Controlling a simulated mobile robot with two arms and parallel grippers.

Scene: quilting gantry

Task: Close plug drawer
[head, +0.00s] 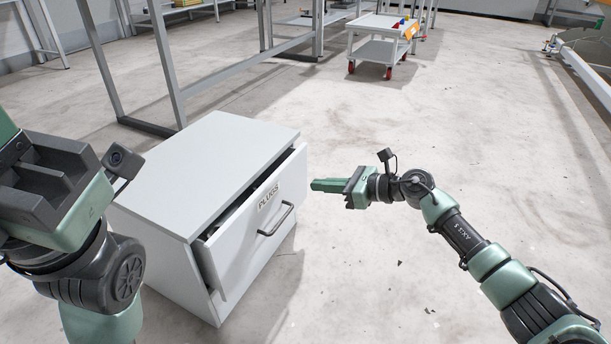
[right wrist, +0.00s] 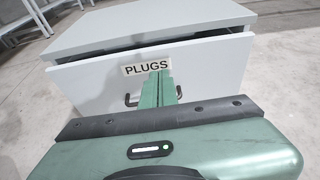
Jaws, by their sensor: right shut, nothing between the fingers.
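The plug drawer (head: 262,225) is the top drawer of a white cabinet (head: 204,158). It stands partly open, with a dark gap behind its front, a PLUGS label and a grey bar handle (head: 276,221). My right gripper (head: 314,185) is shut and empty, to the right of the drawer front and pointing at it. In the right wrist view its green fingers (right wrist: 158,88) are together and overlap the drawer front (right wrist: 205,70) below the label, hiding the middle of the handle. I cannot tell whether they touch it. My left gripper (head: 45,165) is at the left edge; its fingertips are not clearly seen.
A white cart (head: 377,50) with red wheels stands at the back. Grey metal frame legs (head: 165,60) rise behind the cabinet. The concrete floor to the right of the cabinet is mostly clear, with small dark scraps.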

